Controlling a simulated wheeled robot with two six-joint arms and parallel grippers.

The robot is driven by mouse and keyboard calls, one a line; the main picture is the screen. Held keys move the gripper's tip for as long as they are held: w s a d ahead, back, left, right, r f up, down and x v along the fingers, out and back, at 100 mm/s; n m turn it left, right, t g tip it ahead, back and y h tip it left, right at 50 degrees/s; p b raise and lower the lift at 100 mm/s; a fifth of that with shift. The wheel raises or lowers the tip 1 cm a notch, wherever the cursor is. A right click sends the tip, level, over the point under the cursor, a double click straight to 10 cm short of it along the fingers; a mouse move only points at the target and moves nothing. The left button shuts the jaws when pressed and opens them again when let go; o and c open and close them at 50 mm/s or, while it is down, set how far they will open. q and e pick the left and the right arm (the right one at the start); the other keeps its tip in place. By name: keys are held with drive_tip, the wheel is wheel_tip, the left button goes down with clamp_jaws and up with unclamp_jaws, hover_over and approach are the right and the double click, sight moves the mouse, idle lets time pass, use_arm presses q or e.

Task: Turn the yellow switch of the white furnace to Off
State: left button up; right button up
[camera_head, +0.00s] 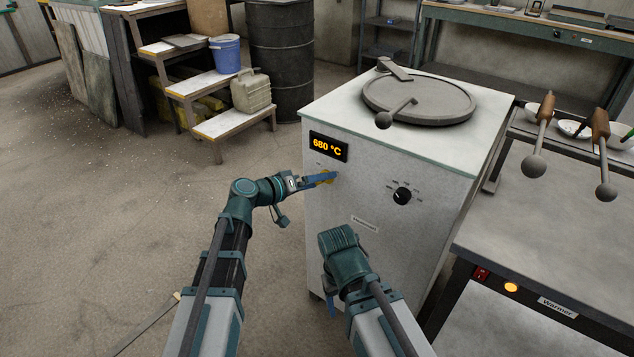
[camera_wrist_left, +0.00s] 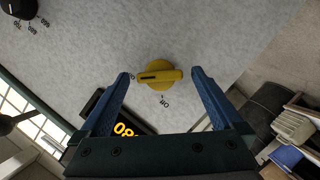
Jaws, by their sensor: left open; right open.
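The white furnace (camera_head: 350,220) stands ahead with its yellow switch (camera_head: 328,176) on the front, below the display, partly hidden by my left gripper (camera_head: 311,182). In the left wrist view the yellow switch (camera_wrist_left: 160,76) has its bar crosswise, with a dark mark on the left end. One label sits beneath it in that upside-down view; another at its left is partly covered by a finger. My left gripper (camera_wrist_left: 160,74) is open, its fingertips on either side of the bar with gaps. My right gripper (camera_head: 331,303) is open and low before the furnace, its fingers partly hidden.
The display (camera_head: 328,146) reads 680 °C. A black knob (camera_head: 402,196) is right of the switch. A round lid (camera_head: 418,98) lies on top. The warmer table (camera_head: 560,230) with ladles (camera_head: 540,135) stands at right. The floor at left is mostly clear.

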use_arm(q)
drive_tip(key=c, duration=1.4)
drive_tip(key=shift+f, duration=0.1)
drive_tip(key=n+h+b, duration=0.1)
drive_tip(key=n+b, duration=0.1)
drive_tip(key=n+h+b, duration=0.1)
drive_tip(key=n+b, duration=0.2)
drive_tip(key=f+n+h+b, duration=0.1)
drive_tip(key=n+h+b, duration=0.1)
drive_tip(key=shift+a+n, duration=0.15)
drive_tip(key=shift+n, duration=0.15)
drive_tip(key=n+b, duration=0.2)
drive_tip(key=n+t+h+b, duration=0.1)
drive_tip(key=n, duration=0.1)
drive_tip(key=shift+f+n+t+b, duration=0.1)
drive_tip(key=shift+n+t+b, duration=0.2)
drive_tip(key=shift+b, duration=0.1)
drive_tip(key=shift+n+t+b, duration=0.9)
drive_tip(key=shift+n+b, duration=0.25)
drive_tip(key=shift+n, duration=1.45)
